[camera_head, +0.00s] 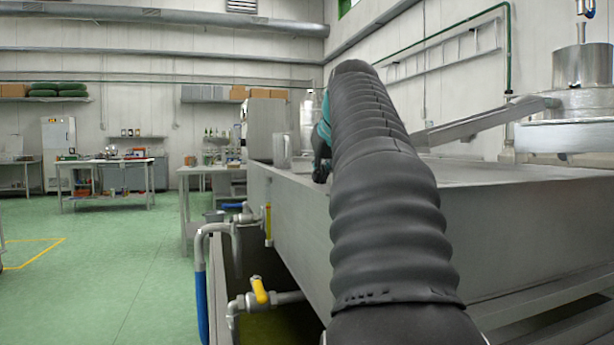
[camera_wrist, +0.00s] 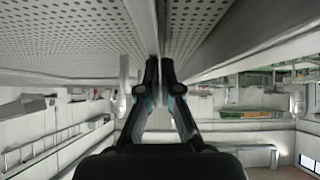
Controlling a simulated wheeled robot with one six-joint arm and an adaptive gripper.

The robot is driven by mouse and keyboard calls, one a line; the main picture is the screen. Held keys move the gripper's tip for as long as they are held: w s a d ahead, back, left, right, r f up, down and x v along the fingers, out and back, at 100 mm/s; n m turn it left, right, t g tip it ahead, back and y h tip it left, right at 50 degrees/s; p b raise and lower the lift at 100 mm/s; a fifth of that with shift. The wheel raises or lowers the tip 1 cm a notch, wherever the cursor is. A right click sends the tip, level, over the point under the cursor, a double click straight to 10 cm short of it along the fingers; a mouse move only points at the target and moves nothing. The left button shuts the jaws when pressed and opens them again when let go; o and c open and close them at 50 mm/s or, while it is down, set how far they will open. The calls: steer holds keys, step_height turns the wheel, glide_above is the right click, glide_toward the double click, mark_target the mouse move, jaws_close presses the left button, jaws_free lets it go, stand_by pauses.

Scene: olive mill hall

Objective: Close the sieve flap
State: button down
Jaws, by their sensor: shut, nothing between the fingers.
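In the wrist view, perforated grey metal, the sieve's surface (camera_wrist: 75,35), fills the upper left. A narrower perforated strip (camera_wrist: 195,15) lies right of a thin upright metal edge. I cannot tell which part is the flap or how far open it stands. My gripper (camera_wrist: 159,68) is shut and empty, its fingertips close to the lower end of that edge; contact cannot be told. In the head view, my arm reaches over the large steel tank (camera_head: 300,205) and hides most of the gripper and whatever is in front of it.
A metal jug (camera_head: 282,150) stands on the tank's far left part. Pipes with a yellow-handled valve (camera_head: 259,290) run along the tank's left side. A sloping chute (camera_head: 485,125) meets a round steel vessel (camera_head: 565,135) at right. The green floor (camera_head: 110,260) is open at left.

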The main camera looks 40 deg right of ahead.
step_height(320, 180, down, 2)
steer(key=shift+w+g, duration=0.1)
steer(key=shift+g, duration=0.2)
steer(key=shift+d+f, duration=0.1)
steer(key=shift+d, duration=0.1)
steer(key=r+p, duration=0.1)
steer(key=r, duration=0.1)
steer(key=r+p, duration=0.4)
steer(key=r, duration=0.1)
steer(key=shift+s+a, duration=0.2)
steer(key=shift+s, duration=0.2)
steer(key=p+v, duration=0.1)
steer(key=v, duration=0.8)
steer(key=shift+s+p, duration=0.2)
steer(key=shift+p, duration=0.1)
